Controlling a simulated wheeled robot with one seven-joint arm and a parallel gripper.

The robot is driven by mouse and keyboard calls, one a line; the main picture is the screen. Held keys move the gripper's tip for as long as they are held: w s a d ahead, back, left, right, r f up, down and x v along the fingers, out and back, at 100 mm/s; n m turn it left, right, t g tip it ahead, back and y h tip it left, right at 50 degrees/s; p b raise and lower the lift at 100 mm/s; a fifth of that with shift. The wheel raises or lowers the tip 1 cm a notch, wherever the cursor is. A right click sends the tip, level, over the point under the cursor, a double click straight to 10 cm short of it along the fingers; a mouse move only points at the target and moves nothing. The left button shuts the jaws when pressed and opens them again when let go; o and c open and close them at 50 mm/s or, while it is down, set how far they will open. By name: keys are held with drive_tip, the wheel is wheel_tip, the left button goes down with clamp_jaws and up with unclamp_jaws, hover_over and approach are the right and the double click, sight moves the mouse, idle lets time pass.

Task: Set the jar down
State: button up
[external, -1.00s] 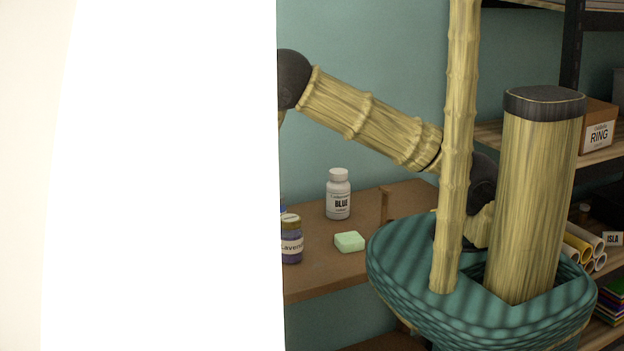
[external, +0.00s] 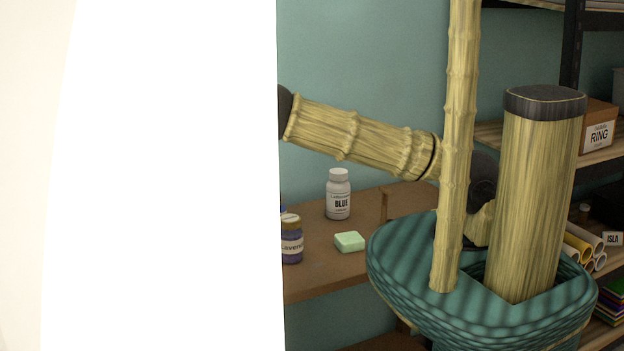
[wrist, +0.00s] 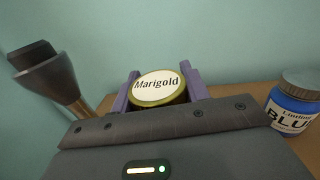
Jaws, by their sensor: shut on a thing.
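The jar (wrist: 158,87) has a pale lid marked "Marigold" with a dark gold rim. In the wrist view it sits between the two purple fingers of my gripper (wrist: 161,92), which is shut on it. The jar's body below the lid is mostly hidden, and I cannot tell whether its base touches the brown surface (wrist: 226,91). In the external view a large white shape hides my gripper and the jar.
A blue-labelled jar (wrist: 290,105) stands right of my gripper. A teal wall (external: 370,80) stands behind.

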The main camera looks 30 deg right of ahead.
drive_tip(key=shift+f, duration=2.05)
drive_tip(key=shift+f, duration=0.15)
drive_tip(key=o, duration=1.3)
drive_tip(key=shift+r, duration=0.2)
drive_tip(key=shift+s+f, duration=0.1)
drive_tip(key=shift+s, duration=0.15)
drive_tip(key=s, duration=0.3)
drive_tip(key=s+d+b, duration=0.1)
drive_tip(key=s, duration=0.3)
drive_tip(key=s+d, duration=0.1)
drive_tip(key=s, duration=0.3)
drive_tip(key=shift+s+b, duration=0.2)
drive_tip(key=shift+b, duration=0.1)
